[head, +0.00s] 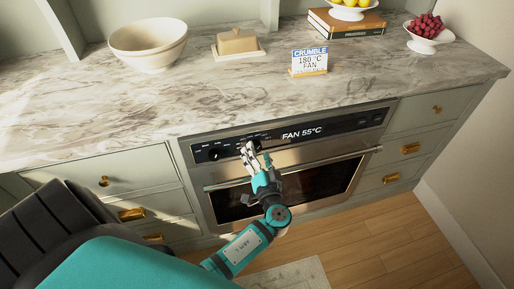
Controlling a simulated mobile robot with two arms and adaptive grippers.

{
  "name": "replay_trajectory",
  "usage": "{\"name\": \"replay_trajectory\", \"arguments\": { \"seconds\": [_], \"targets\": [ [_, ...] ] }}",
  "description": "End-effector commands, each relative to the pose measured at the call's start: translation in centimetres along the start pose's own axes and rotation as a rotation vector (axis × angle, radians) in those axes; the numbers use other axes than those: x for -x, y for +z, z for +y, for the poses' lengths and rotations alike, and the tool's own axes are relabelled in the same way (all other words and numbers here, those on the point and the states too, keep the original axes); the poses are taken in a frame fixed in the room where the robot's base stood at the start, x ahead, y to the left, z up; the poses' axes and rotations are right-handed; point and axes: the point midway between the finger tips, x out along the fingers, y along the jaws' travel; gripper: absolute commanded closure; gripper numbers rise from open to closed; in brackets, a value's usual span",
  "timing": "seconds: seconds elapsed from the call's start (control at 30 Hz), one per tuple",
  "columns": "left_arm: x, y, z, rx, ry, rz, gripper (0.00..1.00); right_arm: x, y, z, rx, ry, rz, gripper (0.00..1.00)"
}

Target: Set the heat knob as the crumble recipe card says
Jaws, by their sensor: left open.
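The recipe card (309,61) stands on the counter and reads "CRUMBLE 180 °C FAN". The oven (290,180) is built in below the counter, and its display (302,133) reads "FAN 55°C". A dark round knob (214,154) sits at the left of the control panel. My left gripper (250,152) is open in front of the panel, to the right of that knob, with its fingers pointing at the panel. The fingers hide part of the panel, and I cannot tell whether they touch a knob there. My right gripper is not in view.
The oven door handle (340,163) sticks out below the panel. On the marble counter (150,110) stand a cream bowl (148,47), a butter dish (238,44), books (346,23) and a bowl of red berries (428,32). The counter's front is clear.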

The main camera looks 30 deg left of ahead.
Motion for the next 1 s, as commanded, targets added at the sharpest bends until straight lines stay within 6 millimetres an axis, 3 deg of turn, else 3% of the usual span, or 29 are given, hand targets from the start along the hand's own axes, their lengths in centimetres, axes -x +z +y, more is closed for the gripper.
{"name": "replay_trajectory", "arguments": {
  "seconds": [0.2, 0.5, 0.9, 1.0],
  "targets": [
    [-1.7, 0.0, 0.0, 0.000, 0.001, -0.001, 0.38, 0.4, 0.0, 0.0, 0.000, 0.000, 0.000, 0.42],
    [-1.9, 0.0, 0.0, 0.000, 0.001, -0.001, 0.40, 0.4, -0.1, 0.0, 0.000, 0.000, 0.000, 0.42],
    [-1.8, 0.0, 0.1, 0.000, 0.001, -0.001, 0.92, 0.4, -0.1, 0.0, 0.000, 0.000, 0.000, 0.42],
    [-1.8, 0.0, 0.1, -0.009, 0.002, -0.001, 0.94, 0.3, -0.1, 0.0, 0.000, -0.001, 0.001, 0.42]
  ]
}}
